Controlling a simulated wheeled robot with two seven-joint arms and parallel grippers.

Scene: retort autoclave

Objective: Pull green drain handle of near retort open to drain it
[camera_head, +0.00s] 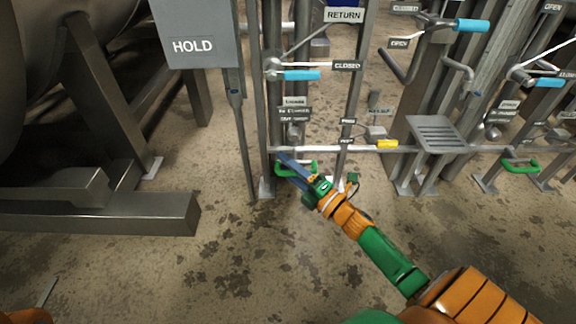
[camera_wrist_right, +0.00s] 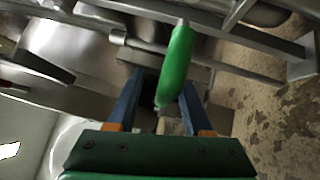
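The green drain handle (camera_head: 283,172) sits low on the pipework of the near retort, left of my right gripper's wrist in the head view. My right gripper (camera_head: 285,161) reaches down to it and partly covers it. In the right wrist view, the green handle (camera_wrist_right: 175,65) stands tilted just beyond and partly between the blue fingertips of my right gripper (camera_wrist_right: 160,88). Contact cannot be told. My left gripper is out of view; only an orange arm part shows at bottom left.
A second green handle (camera_head: 520,166) hangs on pipework at the right. A grey HOLD panel (camera_head: 197,35) stands on a post at left. The floor in front is clear.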

